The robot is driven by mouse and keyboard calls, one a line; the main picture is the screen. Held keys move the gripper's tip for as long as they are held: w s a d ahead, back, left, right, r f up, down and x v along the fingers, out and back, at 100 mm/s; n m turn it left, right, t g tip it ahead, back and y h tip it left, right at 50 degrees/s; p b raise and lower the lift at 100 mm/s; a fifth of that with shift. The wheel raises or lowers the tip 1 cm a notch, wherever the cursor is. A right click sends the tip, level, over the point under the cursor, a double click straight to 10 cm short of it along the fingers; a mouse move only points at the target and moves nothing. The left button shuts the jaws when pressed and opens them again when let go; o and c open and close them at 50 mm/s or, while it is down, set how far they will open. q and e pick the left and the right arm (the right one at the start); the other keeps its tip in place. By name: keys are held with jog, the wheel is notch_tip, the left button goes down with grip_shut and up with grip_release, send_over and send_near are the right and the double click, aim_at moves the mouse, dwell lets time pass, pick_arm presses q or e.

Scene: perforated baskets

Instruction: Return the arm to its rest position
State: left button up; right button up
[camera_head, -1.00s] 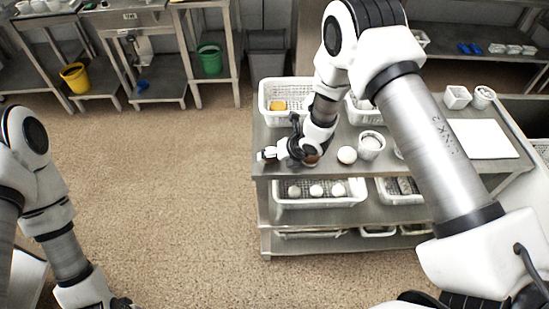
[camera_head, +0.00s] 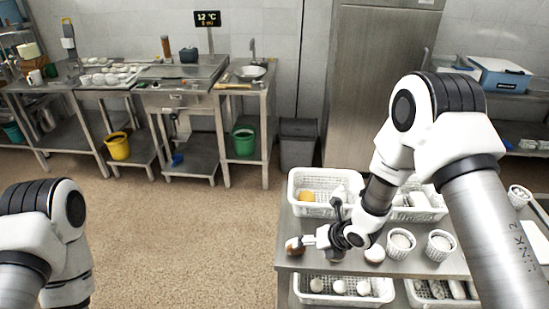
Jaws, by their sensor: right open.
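My right arm reaches down over the steel cart (camera_head: 330,264). Its gripper (camera_head: 305,242) points left, low over the cart's front left part, and is open. A small brown round item (camera_head: 293,246) shows at its fingertips; I cannot tell whether it touches them or rests on the cart top. A pale and brown round item (camera_head: 375,254) lies right of the gripper, partly hidden by it. My left arm (camera_head: 45,235) is at the lower left; its gripper is out of view.
A white perforated basket (camera_head: 314,178) with a yellow item stands behind the gripper, another (camera_head: 415,214) to its right. Two white ribbed cups (camera_head: 400,244) (camera_head: 440,246) stand on the cart. Lower-shelf baskets hold round items (camera_head: 340,287). Open floor (camera_head: 185,235) lies left of the cart.

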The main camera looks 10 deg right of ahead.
jog(key=s+d+f+m+g+h+b, duration=0.1)
jog(key=s+f+m, duration=0.4)
jog(key=s+m, duration=0.5)
jog(key=s+d+f+m+g+h+b, duration=0.1)
jog(key=s+d+f+m+g+b, duration=0.1)
jog(key=s+f+m, duration=0.4)
jog(key=s+d+f+m+g+h+b, duration=0.2)
jog(key=s+f+m, duration=0.4)
jog(key=s+m, duration=0.8)
jog(key=m, duration=0.4)
jog(key=shift+s+m+g, duration=0.25)
jog(key=shift+m+g, duration=0.15)
